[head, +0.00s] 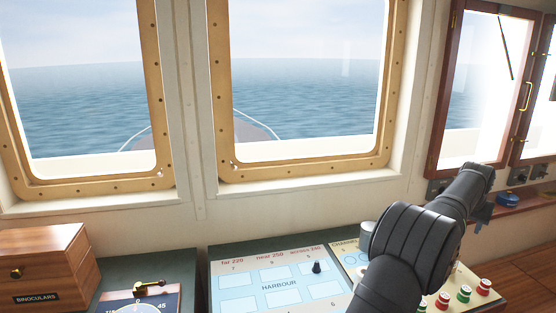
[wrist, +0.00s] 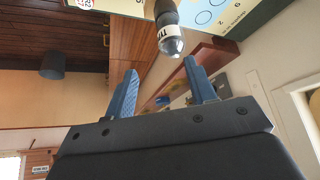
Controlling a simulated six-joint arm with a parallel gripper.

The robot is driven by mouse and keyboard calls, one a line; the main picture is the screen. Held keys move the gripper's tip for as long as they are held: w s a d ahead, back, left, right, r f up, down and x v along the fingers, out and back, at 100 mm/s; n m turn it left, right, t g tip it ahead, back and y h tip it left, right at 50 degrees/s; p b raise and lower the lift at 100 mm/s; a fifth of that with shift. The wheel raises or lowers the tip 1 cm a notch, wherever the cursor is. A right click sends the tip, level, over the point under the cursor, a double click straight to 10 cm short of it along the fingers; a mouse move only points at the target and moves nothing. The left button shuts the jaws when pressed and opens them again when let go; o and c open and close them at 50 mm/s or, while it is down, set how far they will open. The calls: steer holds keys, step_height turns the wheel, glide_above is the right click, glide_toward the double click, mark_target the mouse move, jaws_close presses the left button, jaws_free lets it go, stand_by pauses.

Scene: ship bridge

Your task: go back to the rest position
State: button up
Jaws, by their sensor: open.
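My gripper (wrist: 161,64) shows its two blue fingers spread apart in the wrist view, with nothing held between them. A dark, round-tipped piece with a white lettered label (wrist: 170,32) lies beyond the fingertips there, apart from them. In the head view my dark arm reaches from the bottom edge up and right, and my gripper (head: 483,212) is at its far end, mostly hidden by the wrist. A small dark piece (head: 316,267) stands on the harbour panel (head: 275,296), left of my arm. I cannot tell if it is the labelled piece.
A wooden binoculars box (head: 45,262) stands at the left, beside a dial with a brass lever (head: 149,287). The channel panel (head: 345,247) is partly hidden by my arm. Red and green buttons (head: 464,293) are right of it. A blue round object (head: 517,200) sits on the right shelf.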

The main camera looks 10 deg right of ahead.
steer(key=s+r, duration=0.6)
steer(key=s, duration=0.3)
steer(key=w+a+f, duration=0.3)
steer(key=w+a, duration=0.1)
steer(key=a, duration=0.5)
steer(key=w+a+f, duration=0.2)
steer(key=w+a, duration=0.1)
steer(key=a, duration=0.5)
steer(key=w+a+f, duration=0.3)
steer(key=w+a, duration=0.1)
steer(key=a, duration=0.5)
steer(key=w+a+f, duration=0.3)
steer(key=w+f, duration=0.2)
steer(key=w, duration=0.3)
steer(key=shift+w+a+f, duration=0.15)
steer(key=shift+w+f, duration=0.05)
steer(key=shift+f, duration=0.2)
